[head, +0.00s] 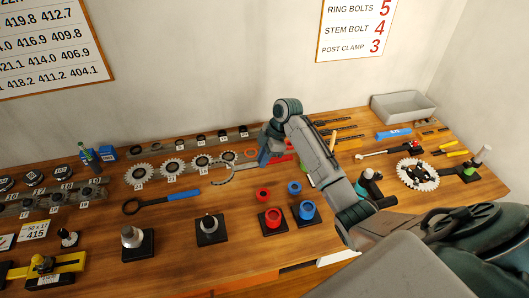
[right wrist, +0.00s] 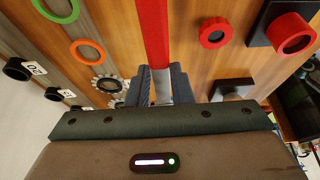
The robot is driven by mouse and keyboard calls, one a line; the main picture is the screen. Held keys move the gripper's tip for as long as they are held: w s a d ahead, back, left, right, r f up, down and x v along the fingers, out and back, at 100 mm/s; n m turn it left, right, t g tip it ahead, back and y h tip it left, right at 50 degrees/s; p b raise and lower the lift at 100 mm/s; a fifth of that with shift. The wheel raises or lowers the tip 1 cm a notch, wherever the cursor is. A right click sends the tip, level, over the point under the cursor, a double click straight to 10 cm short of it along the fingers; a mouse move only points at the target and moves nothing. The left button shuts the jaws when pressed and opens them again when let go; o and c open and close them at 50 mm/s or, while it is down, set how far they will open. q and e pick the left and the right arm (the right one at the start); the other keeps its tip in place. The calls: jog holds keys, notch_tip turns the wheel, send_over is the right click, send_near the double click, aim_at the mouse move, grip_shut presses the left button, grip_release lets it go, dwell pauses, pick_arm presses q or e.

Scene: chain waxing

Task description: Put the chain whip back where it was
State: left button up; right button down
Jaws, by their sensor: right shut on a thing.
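My right gripper (head: 267,158) is low over the middle of the bench, shut on the chain whip. The chain whip's red handle (head: 281,159) shows just right of the jaws in the head view, and a curved length of its chain (head: 222,176) shows on their left. In the right wrist view the red handle (right wrist: 154,35) runs up the picture from between the fingers (right wrist: 157,84), with a grey metal part between them. I cannot tell whether the whip touches the bench. My left gripper is out of view.
Sprockets (head: 172,168) lie in a row left of the gripper. A blue-handled ring tool (head: 160,201), red cups (head: 273,217) and blue cups (head: 307,209) are nearer. A chainring (head: 417,174), yellow-handled tools (head: 453,152) and a grey bin (head: 403,106) are at the right.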

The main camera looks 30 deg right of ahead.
jog(key=shift+f, duration=0.65)
jog(key=b, duration=0.3)
send_over(260, 179)
jog(key=d, duration=0.1)
notch_tip(260, 179, down, 4)
jog(key=shift+s+d+f, duration=0.1)
jog(key=shift+d+f, duration=0.05)
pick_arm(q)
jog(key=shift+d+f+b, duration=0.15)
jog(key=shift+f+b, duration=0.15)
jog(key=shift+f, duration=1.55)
pick_arm(e)
jog(key=shift+f, duration=0.4)
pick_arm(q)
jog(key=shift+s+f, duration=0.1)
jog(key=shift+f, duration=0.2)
pick_arm(e)
jog(key=shift+f, duration=0.55)
jog(key=c, duration=1.2)
grip_release()
pick_arm(q)
jog(key=shift+b, duration=0.3)
